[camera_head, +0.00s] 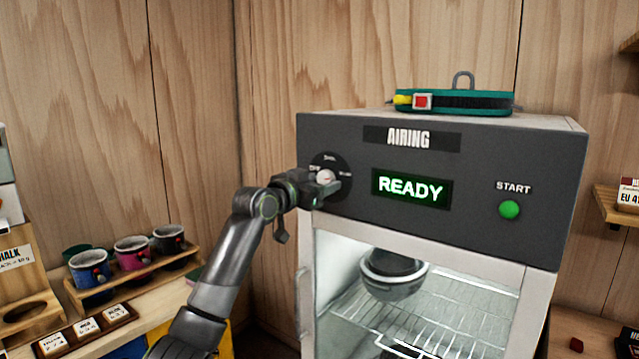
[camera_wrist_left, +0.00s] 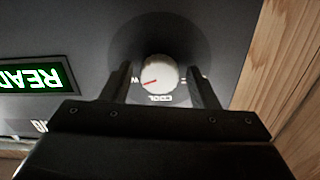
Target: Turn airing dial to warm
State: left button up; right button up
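The airing dial is a round pale knob (camera_wrist_left: 158,76) on a dark disc, with a red pointer line. In the left wrist view, which is upside down, the pointer lies left and slightly down, near the partly hidden left label and away from the COOL label below. My left gripper (camera_head: 322,184) is at the dial in the head view. In the left wrist view the left gripper (camera_wrist_left: 161,75) is open, with one finger on each side of the knob and small gaps between. The fingers cover part of the labels. My right gripper is not in view.
The airing cabinet (camera_head: 480,155) shows a lit READY display (camera_head: 411,188) and a green START button (camera_head: 509,210). A teal harness belt (camera_head: 465,101) lies on top. A dark grey round object (camera_head: 393,275) is inside, above a wire rack (camera_head: 440,310). Cups (camera_head: 132,255) stand on a wooden rack at left.

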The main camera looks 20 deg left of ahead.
pick_arm(q)
jog(key=shift+o, duration=0.2)
jog(key=shift+r, duration=0.1)
jog(key=shift+s+a+b, duration=0.25)
jog(key=shift+s+b, duration=0.1)
jog(key=shift+s, duration=0.2)
jog(key=b+v, duration=0.5)
jog(key=v, duration=1.1)
jog(key=shift+s, duration=0.15)
